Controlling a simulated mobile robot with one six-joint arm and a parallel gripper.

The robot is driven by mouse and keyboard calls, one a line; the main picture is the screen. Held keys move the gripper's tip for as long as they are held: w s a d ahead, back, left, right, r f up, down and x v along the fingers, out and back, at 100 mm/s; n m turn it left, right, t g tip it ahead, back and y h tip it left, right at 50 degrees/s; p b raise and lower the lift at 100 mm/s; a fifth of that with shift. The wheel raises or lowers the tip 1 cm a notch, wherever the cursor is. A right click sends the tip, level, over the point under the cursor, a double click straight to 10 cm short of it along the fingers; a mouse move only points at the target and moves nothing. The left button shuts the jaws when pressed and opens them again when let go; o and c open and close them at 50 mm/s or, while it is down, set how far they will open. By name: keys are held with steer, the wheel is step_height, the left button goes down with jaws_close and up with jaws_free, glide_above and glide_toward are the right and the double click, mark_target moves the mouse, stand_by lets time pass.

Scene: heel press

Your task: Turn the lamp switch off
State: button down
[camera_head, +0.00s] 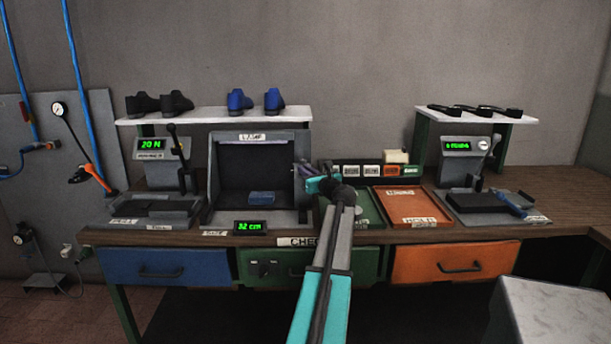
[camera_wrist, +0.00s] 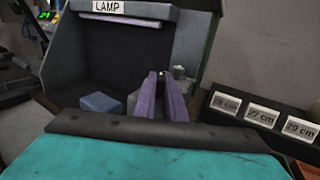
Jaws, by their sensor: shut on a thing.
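The lamp booth (camera_head: 222,172) is a dark open box on the bench with a LAMP label on its top edge. Its inside is dark in the head view. In the wrist view the booth (camera_wrist: 88,50) fills the middle. My gripper (camera_head: 304,169) is at the booth's right side wall. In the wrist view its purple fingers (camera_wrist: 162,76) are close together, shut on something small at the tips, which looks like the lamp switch. A small grey knob-like part (camera_wrist: 180,71) shows just right of the tips. The fingers hide most of the switch, so its position cannot be told.
A blue block (camera_head: 262,197) sits on the booth floor, left of my fingers in the wrist view. Size-label blocks (camera_head: 371,170) stand right of the booth. Green (camera_head: 366,212) and orange (camera_head: 402,190) trays lie near my arm. A shelf (camera_head: 215,115) with shoes is above.

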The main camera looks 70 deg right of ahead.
steer(key=shift+n+t+y, duration=0.4)
steer(key=shift+y, duration=0.1)
steer(key=c, duration=1.8)
jaws_free()
steer(key=shift+s, duration=0.15)
steer(key=shift+b+v, duration=0.7)
steer(key=shift+v, duration=6.05)
